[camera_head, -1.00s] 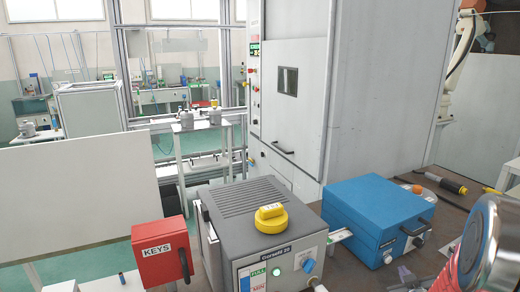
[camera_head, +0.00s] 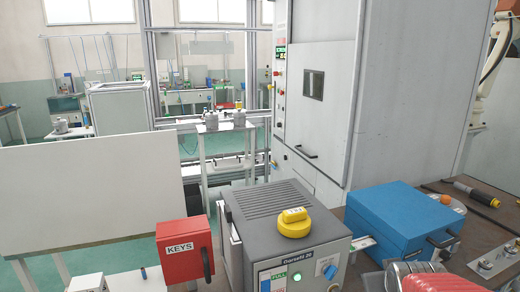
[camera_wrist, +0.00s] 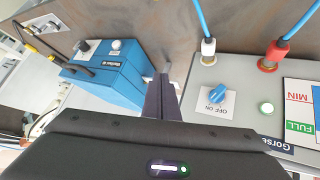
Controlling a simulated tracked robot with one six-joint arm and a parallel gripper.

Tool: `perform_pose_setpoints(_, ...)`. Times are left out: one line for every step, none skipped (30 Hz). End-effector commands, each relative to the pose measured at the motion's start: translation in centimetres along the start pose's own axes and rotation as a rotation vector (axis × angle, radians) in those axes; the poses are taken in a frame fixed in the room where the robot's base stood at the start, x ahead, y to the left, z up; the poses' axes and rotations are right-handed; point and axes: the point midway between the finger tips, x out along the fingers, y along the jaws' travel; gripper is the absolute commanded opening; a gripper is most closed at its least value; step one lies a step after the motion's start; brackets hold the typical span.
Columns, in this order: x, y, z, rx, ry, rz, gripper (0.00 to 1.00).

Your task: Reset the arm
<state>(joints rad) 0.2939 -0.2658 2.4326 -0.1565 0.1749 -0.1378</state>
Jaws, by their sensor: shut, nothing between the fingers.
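My gripper (camera_wrist: 161,97) shows in the wrist view as two dark fingers pressed together, shut and empty. The fingers point up the picture between the blue box (camera_wrist: 110,70) on the left and the grey welding unit (camera_wrist: 240,110) on the right. The fingers appear apart from both, though the depth is hard to judge. In the head view the fingers do not show. A silver and red rounded part at the bottom right edge there may be part of my arm.
In the head view, the grey unit (camera_head: 265,200) with a yellow knob (camera_head: 294,222) stands beside a red KEYS box (camera_head: 184,250) and the blue box (camera_head: 405,215). A yellow-handled tool (camera_head: 476,193) lies behind on the brown bench. A tall grey cabinet (camera_head: 400,100) stands at the back.

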Motion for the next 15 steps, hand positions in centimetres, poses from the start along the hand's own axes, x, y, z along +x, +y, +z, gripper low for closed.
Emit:
perform_pose_setpoints(-1.3, -0.9, 0.1, 0.004, -0.01, -0.015, 0.0)
perform_pose_setpoints(-2.0, -1.5, 0.2, 0.008, -0.02, -0.024, 0.0)
perform_pose_setpoints(-2.9, -2.1, 0.5, 0.013, -0.032, -0.035, 0.0)
perform_pose_setpoints(-3.5, -2.6, 0.7, 0.016, -0.043, -0.044, 0.0)
perform_pose_setpoints(-4.2, -3.1, 0.9, 0.019, -0.053, -0.053, 0.0)
perform_pose_setpoints(-5.1, -3.8, 1.2, 0.024, -0.066, -0.066, 0.0)
perform_pose_setpoints(-5.8, -4.3, 1.5, 0.027, -0.077, -0.075, 0.0)
perform_pose_setpoints(-6.5, -4.7, 1.8, 0.03, -0.088, -0.085, 0.0)
perform_pose_setpoints(-7.4, -5.4, 2.2, 0.033, -0.101, -0.098, 0.0)
perform_pose_setpoints(-8.1, -5.8, 2.5, 0.035, -0.112, -0.108, 0.0)
perform_pose_setpoints(-8.8, -6.3, 2.9, 0.038, -0.123, -0.118, 0.0)
perform_pose_setpoints(-9.8, -6.9, 3.4, 0.041, -0.138, -0.131, 0.0)
perform_pose_setpoints(-10.5, -7.3, 3.8, 0.043, -0.149, -0.141, 0.0)
perform_pose_setpoints(-11.2, -7.8, 4.2, 0.044, -0.16, -0.152, 0.0)
perform_pose_setpoints(-12.1, -8.4, 4.7, 0.046, -0.175, -0.166, 0.0)
